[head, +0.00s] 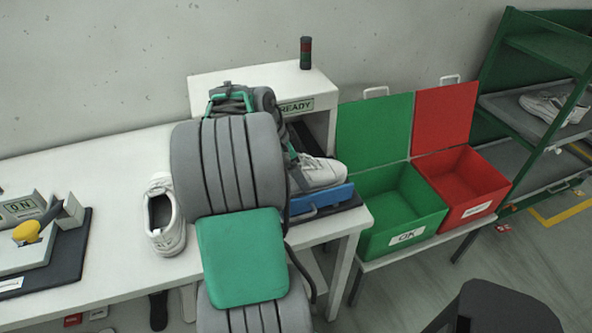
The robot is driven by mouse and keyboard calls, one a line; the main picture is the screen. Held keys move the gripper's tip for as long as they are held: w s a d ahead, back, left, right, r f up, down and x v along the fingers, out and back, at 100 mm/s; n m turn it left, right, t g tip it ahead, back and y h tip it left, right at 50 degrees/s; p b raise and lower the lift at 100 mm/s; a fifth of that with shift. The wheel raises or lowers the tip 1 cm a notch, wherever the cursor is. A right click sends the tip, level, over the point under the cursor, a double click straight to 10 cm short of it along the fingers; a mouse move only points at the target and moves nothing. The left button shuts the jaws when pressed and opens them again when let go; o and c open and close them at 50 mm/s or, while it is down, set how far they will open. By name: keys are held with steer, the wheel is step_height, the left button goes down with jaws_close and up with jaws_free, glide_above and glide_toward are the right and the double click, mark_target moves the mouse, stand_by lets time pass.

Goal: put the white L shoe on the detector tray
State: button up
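One white shoe (318,172) is at the blue detector tray (329,197), in front of the machine opening. Its near end is hidden behind my arm, and I cannot tell whether it rests fully on the tray or is held. Another white shoe (164,216) stands upright on the white table, left of my arm. No L or R mark is readable on either shoe. My arm covers the middle of the view, with its wrist end close to the shoe at the tray. My gripper's fingers are hidden behind the arm, so their state does not show.
The detector (262,79) reads READY. Right of it are an open green OK box (398,207) and an open red box (465,184). A green rack (505,108) with white shoes stands far right.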

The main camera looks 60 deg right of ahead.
steer(key=shift+o, duration=1.4)
steer(key=shift+r, duration=0.1)
steer(key=p+v, duration=0.2)
steer(key=v, duration=1)
steer(key=w+a+n, duration=0.3)
steer(key=w+a+n+t, duration=0.1)
steer(key=w+a+n, duration=0.2)
steer(key=shift+w+a+r+t+h, duration=0.1)
steer(key=shift+r+t+h, duration=0.05)
steer(key=shift+t+h, duration=0.2)
steer(key=w+a+f+n+t+y, duration=0.1)
steer(key=a+f+n, duration=0.1)
steer(key=a+n, duration=0.5)
steer(key=w+a+f+n+t+y, duration=0.1)
steer(key=a+n, duration=0.6)
steer(key=a, duration=0.8)
steer(key=w+a+f+n+t+y, duration=0.1)
steer(key=a+f+n+t+y, duration=0.1)
steer(key=a+n, duration=0.5)
steer(key=a+f+t, duration=0.1)
steer(key=a, duration=0.4)
steer(key=shift+w+f, duration=0.15)
steer(key=shift+f, duration=0.15)
